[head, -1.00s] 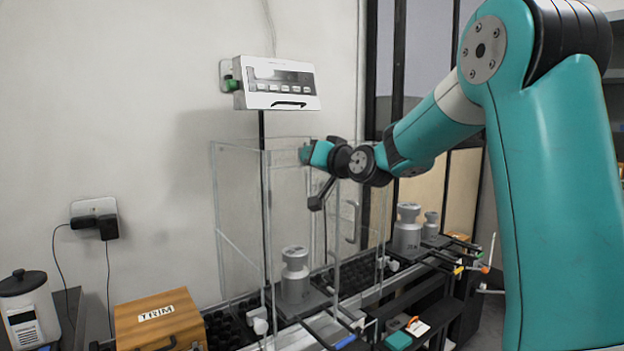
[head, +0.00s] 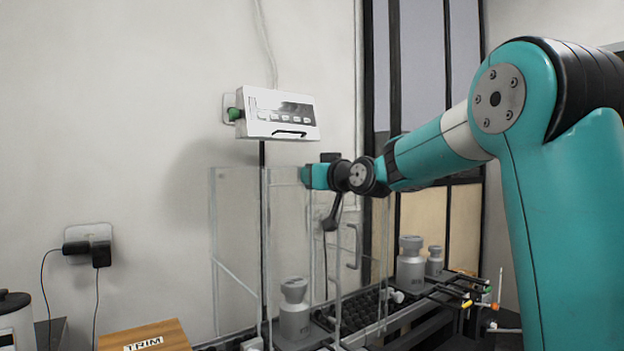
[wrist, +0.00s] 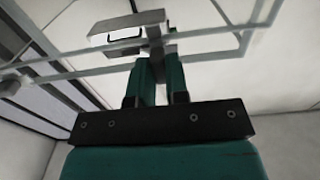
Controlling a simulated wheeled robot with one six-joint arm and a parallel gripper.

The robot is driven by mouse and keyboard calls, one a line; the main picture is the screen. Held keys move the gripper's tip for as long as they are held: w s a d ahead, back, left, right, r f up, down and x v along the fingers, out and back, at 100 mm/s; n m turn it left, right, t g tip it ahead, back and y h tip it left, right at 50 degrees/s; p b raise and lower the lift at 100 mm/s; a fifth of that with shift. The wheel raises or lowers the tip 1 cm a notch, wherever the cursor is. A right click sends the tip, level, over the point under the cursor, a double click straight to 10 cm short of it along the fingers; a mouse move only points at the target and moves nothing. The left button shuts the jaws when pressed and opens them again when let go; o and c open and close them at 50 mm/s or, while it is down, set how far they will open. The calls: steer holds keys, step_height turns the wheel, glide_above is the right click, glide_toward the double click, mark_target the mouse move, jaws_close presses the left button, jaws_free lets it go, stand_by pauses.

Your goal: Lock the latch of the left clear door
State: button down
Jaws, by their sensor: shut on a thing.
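The clear enclosure with pale-edged panels (head: 236,235) stands against the wall in the head view. A curved pull handle (head: 353,247) shows on its right part. I cannot tell exactly which panel is the left clear door. In the head view the end of my arm is at the enclosure's upper part, and the latch cannot be made out there.
A white display box (head: 278,114) hangs on the wall above the enclosure. A wooden box marked TRIM (head: 150,335) is at lower left.

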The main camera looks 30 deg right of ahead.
steer(key=shift+f, duration=0.1)
steer(key=c, duration=1.1)
jaws_free()
steer(key=shift+s, duration=0.1)
steer(key=s+b, duration=0.1)
steer(key=s, duration=0.4)
steer(key=s+b, duration=0.1)
steer(key=s, duration=0.5)
steer(key=s+b, duration=0.1)
steer(key=s, duration=0.5)
steer(key=shift+s+d+b, duration=0.1)
steer(key=shift+d+b, duration=0.2)
steer(key=shift+b, duration=0.1)
